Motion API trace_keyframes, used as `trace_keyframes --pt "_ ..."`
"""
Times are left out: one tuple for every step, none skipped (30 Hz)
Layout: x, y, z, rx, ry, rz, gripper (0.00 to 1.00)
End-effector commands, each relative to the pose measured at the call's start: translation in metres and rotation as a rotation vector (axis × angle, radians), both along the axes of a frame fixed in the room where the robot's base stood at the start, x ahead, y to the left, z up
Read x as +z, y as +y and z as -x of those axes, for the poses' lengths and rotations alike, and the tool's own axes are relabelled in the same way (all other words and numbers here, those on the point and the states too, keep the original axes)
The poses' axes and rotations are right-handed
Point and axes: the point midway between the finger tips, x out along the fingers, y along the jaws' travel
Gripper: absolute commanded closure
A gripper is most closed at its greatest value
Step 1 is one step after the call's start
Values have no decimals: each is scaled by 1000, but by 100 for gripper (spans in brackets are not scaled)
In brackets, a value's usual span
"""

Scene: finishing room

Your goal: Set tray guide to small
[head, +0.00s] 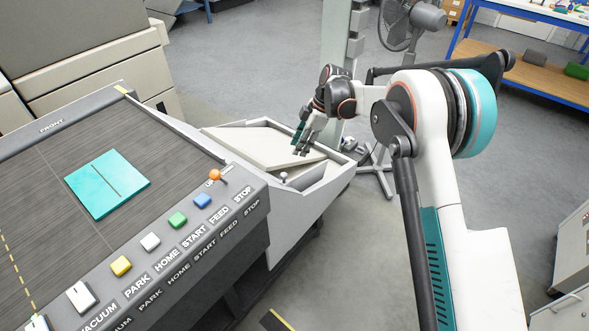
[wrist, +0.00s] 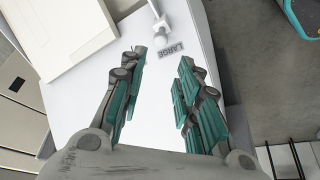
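The white tray (head: 331,185) is at the end of the machine, with a pale slanted board (head: 255,146) in it; the board also shows at upper left in the wrist view (wrist: 62,32). A small round-headed knob (head: 284,177) stands near the tray's front side. In the wrist view the white knob (wrist: 160,40) is beside a label reading LARGE (wrist: 172,50). No SMALL label is visible. My gripper (head: 302,141) is over the tray. In the wrist view its fingers (wrist: 163,64) are apart and empty, with the knob just beyond the tips, apparently not gripped.
The machine's control panel has several coloured buttons and an orange-knobbed lever (head: 215,175) near the tray. A teal square piece (head: 108,184) lies on the dark bed. A fan (head: 408,22) stands behind my arm. The floor right of the tray is open.

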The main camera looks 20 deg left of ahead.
Motion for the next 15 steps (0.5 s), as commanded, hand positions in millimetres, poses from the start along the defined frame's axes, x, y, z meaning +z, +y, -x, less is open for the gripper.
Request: trace_keyframes --pt "-4 2 1 4 1 -1 70" --pt "-6 3 1 4 1 -1 70" --pt "-10 4 1 4 1 -1 70" --pt "-14 5 2 3 0 0 70" --pt "-18 6 2 3 0 0 70" --pt "-24 8 3 3 0 0 70" --pt "-29 10 4 3 0 0 70" --pt "-34 12 5 3 0 0 70" --pt "-42 15 6 3 0 0 70" --pt "-48 17 7 4 -1 0 70" --pt "-53 20 8 4 -1 0 70" --pt "-61 22 9 3 0 0 70" --pt "-66 24 10 3 0 0 70" --pt "-71 26 11 2 0 0 70" --pt "-79 29 12 2 0 0 70"
